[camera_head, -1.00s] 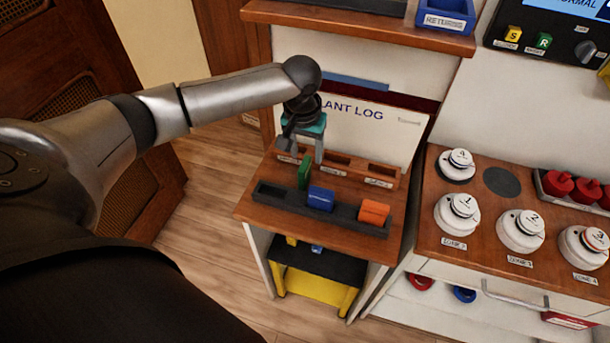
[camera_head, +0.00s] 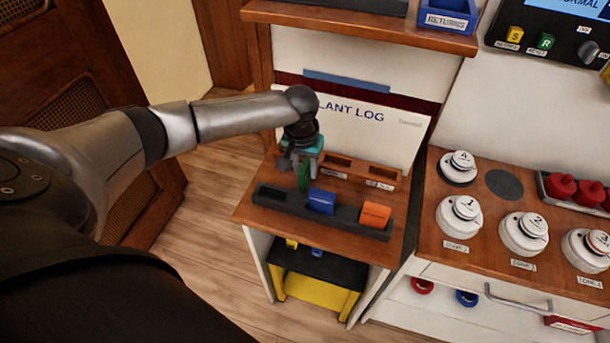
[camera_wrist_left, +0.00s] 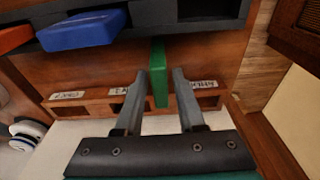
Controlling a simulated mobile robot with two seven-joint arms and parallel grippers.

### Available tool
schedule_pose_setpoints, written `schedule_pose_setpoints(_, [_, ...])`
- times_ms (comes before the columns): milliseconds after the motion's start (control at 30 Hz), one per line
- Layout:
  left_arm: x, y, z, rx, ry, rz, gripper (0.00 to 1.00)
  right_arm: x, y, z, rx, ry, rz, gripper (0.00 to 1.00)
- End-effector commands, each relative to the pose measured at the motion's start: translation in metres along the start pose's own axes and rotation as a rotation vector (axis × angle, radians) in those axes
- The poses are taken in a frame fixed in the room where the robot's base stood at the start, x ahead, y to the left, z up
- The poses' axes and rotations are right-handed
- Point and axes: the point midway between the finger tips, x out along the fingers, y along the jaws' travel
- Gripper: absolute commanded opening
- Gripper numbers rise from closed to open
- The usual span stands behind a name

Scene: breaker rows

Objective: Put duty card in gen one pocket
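A green card (camera_head: 304,178) stands on edge near the left end of the wooden pocket rack (camera_head: 360,172), behind the dark tray. My left gripper (camera_head: 302,166) is lowered over it. In the left wrist view, the fingers of the left gripper (camera_wrist_left: 160,82) are open on either side of the green card (camera_wrist_left: 159,60), with narrow gaps. I cannot tell whether its foot sits in a pocket. A blue card (camera_head: 321,201) and an orange card (camera_head: 375,214) stand in the dark tray (camera_head: 347,214). No card shows readable wording. The pocket labels are too small to read. My right gripper is not in view.
The plant log board (camera_head: 370,128) stands behind the rack. A shelf (camera_head: 360,24) with a blue returns bin (camera_head: 447,17) is above. White round detectors (camera_head: 458,215) stand on the counter to the right. The tray's left slot looks empty.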

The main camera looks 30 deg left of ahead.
Motion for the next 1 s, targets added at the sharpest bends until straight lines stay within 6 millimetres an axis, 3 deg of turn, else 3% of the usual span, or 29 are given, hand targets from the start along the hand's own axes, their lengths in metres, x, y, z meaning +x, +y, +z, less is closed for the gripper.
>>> schedule_pose_setpoints(33, [-0.0002, -0.0001, -0.0001, 0.000, 0.000, 0.000, 0.32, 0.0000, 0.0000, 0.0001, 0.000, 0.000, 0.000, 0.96])
schedule_pose_setpoints(333, [-0.0003, -0.0002, -0.0001, 0.000, 0.000, 0.000, 0.00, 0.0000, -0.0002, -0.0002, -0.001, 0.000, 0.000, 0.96])
schedule_pose_setpoints(1000, [-0.0080, -0.0002, -0.0019, -0.001, 0.002, 0.001, 0.00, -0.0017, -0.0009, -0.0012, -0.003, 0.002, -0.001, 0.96])
